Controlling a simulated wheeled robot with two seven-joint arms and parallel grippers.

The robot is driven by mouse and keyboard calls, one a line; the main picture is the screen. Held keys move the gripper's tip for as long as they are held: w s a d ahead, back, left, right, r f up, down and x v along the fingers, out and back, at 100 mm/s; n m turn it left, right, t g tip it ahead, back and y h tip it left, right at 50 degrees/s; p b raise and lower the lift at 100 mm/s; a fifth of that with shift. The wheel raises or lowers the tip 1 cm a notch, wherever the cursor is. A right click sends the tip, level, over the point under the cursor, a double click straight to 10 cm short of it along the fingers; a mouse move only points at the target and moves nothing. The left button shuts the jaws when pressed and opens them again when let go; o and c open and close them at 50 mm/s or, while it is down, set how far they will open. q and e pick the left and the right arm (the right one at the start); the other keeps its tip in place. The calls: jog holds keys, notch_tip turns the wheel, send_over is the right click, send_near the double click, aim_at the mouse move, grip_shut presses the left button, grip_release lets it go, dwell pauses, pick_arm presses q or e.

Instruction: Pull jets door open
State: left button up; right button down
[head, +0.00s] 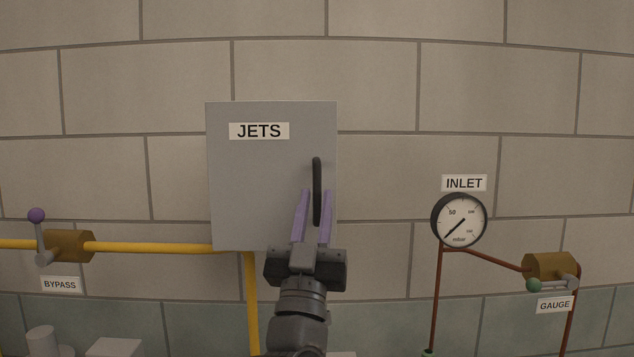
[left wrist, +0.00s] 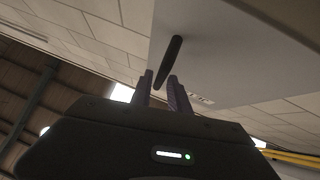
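The jets door (head: 255,185) is a flat grey panel with a JETS label (head: 259,131), and it looks closed on the brick wall. Its black vertical bar handle (head: 317,175) is near the right edge. My left gripper (head: 316,198) has two purple fingers, spread apart, one on each side of the handle's lower part. In the left wrist view the handle (left wrist: 174,54) runs down to between the fingertips (left wrist: 161,80), with no clear contact. My right gripper is in no view.
A yellow pipe (head: 150,248) with the BYPASS valve (head: 69,246) runs at left. The INLET dial (head: 459,220) and the GAUGE valve (head: 550,266) are at right, with thin red-brown pipes. The wall around the door's upper half is bare.

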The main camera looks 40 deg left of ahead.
pick_arm(q)
jog(key=shift+p+x, duration=0.35)
jog(key=shift+x, duration=0.85)
grip_shut()
dwell(0.6)
